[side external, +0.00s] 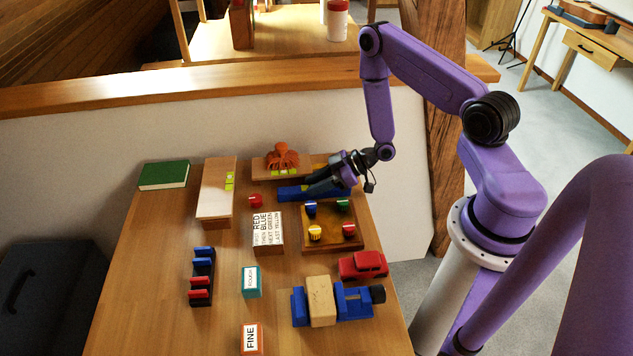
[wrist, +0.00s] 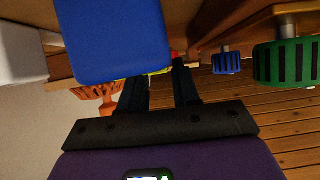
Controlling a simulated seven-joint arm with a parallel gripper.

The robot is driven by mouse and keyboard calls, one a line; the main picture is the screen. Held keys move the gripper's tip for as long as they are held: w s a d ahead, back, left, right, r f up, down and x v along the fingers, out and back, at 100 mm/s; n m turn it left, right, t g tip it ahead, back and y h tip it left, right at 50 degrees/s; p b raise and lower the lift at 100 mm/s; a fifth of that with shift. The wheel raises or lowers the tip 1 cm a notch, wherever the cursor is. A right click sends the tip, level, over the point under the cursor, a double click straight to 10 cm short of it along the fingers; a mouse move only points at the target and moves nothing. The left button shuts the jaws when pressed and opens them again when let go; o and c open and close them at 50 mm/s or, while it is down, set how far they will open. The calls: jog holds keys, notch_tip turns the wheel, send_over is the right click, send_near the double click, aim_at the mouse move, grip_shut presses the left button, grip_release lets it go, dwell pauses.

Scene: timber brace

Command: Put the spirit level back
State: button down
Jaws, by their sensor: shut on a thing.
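The spirit level appears to be the long blue bar (side external: 292,194) at the back of the table, in front of the orange octopus-like figure. In the wrist view, a large blue end (wrist: 112,38) of it fills the upper left. My gripper (side external: 314,187) is shut on the bar, with its fingers reaching in from the right in the side view. In the wrist view my dark fingers (wrist: 160,82) run up beside the blue end. The exact grip contact is hidden. I cannot tell whether the bar touches the surface below.
The orange figure (side external: 282,157) sits on a board behind the bar. A wooden panel (side external: 325,241) with coloured knobs lies in front. A lettered block (side external: 268,231), a pale board (side external: 214,197), a red toy car (side external: 363,265) and a blue vise (side external: 354,303) stand around. Bare table shows at left.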

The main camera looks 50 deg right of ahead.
jog(key=c, duration=0.7)
grip_release()
jog(key=shift+c, duration=0.2)
jog(key=v, duration=1.7)
jog(key=w+a+r+n+g+h, duration=0.3)
jog(key=w+a+g+h, duration=0.1)
jog(key=w+h, duration=0.15)
jog(key=s+a+r+h, duration=0.2)
jog(key=a+r+h, duration=0.1)
jog(key=a+r, duration=0.4)
jog(key=s+a+r+g, duration=0.2)
jog(key=s+a+r, duration=0.2)
jog(key=s, duration=0.5)
jog(key=s+a+r+g, duration=0.2)
jog(key=s+a+r, duration=0.1)
jog(key=s, duration=0.7)
jog(key=shift+a+r+n, duration=0.3)
jog(key=shift+a+r, duration=0.1)
jog(key=shift+a, duration=0.2)
